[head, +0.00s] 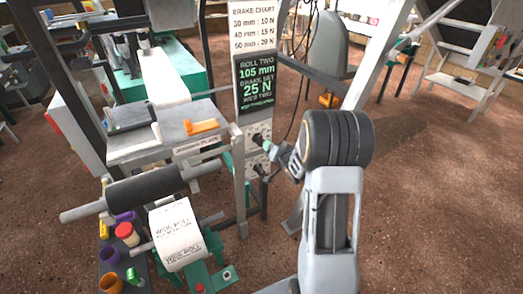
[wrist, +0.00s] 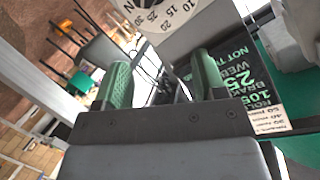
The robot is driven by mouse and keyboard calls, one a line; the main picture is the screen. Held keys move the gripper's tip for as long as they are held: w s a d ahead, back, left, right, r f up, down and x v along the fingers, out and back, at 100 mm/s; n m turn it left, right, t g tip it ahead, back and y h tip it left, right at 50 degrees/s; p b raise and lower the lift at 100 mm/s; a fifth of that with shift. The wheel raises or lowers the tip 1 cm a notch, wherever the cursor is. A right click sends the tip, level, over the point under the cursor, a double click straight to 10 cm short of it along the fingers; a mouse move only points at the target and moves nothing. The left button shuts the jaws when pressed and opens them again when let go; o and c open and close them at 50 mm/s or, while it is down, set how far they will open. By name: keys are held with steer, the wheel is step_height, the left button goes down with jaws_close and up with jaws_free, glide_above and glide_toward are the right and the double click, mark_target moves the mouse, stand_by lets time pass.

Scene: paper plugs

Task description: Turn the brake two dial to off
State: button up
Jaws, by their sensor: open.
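Two brake dials sit one above the other on a pale post below a dark sign. Which one is brake two I cannot read. A white dial face (wrist: 172,12) with numbers including 10, 15, 20 and 25 is cut by the top edge.
The dark sign (head: 256,82) reads roll two, 105 mm, 25 N. A brake chart (head: 254,27) hangs above it. A white wide roll (head: 178,233) and a dark roller (head: 147,188) stand left of the post. Brown floor (head: 440,190) is open at the right.

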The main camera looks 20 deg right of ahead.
mark_target(262, 142)
step_height(262, 142, down, 7)
steer(key=d+m+t+y+b, duration=0.2)
steer(key=t, duration=0.1)
steer(key=w, duration=0.4)
steer(key=w+a, duration=0.1)
steer(key=w, duration=0.4)
steer(key=w+a, duration=0.1)
steer(key=w, duration=0.3)
steer(key=shift+w+r, duration=0.15)
steer(key=shift+c, duration=0.5)
steer(key=c, duration=0.8)
